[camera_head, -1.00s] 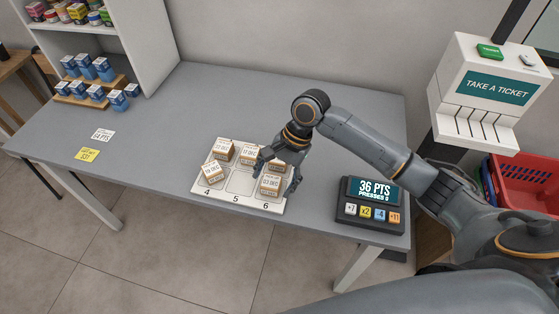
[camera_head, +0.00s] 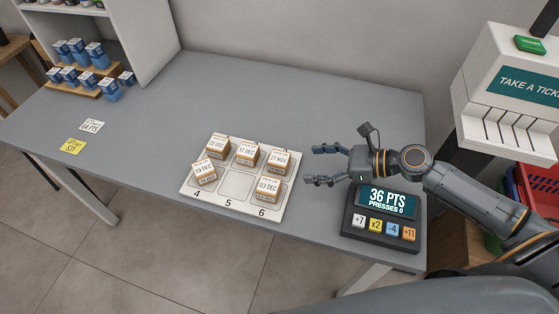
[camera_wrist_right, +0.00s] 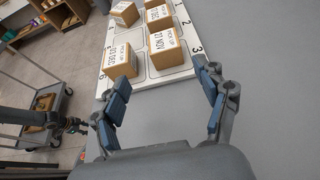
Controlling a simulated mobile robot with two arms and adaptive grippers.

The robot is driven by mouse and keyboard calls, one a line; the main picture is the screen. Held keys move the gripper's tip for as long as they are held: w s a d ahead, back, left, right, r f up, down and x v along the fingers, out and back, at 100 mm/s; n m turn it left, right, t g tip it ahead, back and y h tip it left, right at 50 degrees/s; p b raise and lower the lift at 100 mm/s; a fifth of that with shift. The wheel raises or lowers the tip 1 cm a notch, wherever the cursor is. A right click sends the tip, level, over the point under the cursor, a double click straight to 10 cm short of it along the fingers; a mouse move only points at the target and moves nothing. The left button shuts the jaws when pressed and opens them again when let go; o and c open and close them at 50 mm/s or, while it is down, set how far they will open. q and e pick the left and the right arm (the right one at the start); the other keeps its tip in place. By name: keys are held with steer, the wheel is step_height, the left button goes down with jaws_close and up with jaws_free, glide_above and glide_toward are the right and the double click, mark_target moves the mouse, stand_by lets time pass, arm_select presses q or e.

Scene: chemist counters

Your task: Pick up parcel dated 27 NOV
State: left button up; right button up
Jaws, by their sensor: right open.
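The parcel dated 27 NOV (camera_head: 279,162) is a small brown box with a white label at the back right of the numbered white board (camera_head: 188,188). In the right wrist view it (camera_wrist_right: 170,58) sits ahead of my fingers, by the number 3. My right gripper (camera_head: 314,165) is open and empty, just right of the board, with its fingers pointing left towards the parcel. In the right wrist view the open gripper (camera_wrist_right: 162,78) has a clear gap before the parcel. What seems to be my left gripper (camera_wrist_right: 75,125) shows small at the left; its jaws are unclear.
The 03 DEC parcel (camera_head: 268,190) stands in front of the 27 NOV one. Parcels dated 17 DEC (camera_head: 245,154) and 19 DEC (camera_head: 204,173) and another (camera_head: 218,148) share the board. A keypad device (camera_head: 384,222) stands beneath my right wrist.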

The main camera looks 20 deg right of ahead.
mark_target(289, 161)
steer(key=x, duration=0.5)
steer(key=shift+w+a+f+p, duration=0.15)
steer(key=shift+w+p, duration=0.1)
steer(key=shift+p, duration=0.05)
steer(key=x, duration=0.5)
steer(key=shift+w+p, duration=0.35)
steer(key=shift+p, duration=0.05)
steer(key=shift+s, duration=0.1)
steer(key=c, duration=1.3)
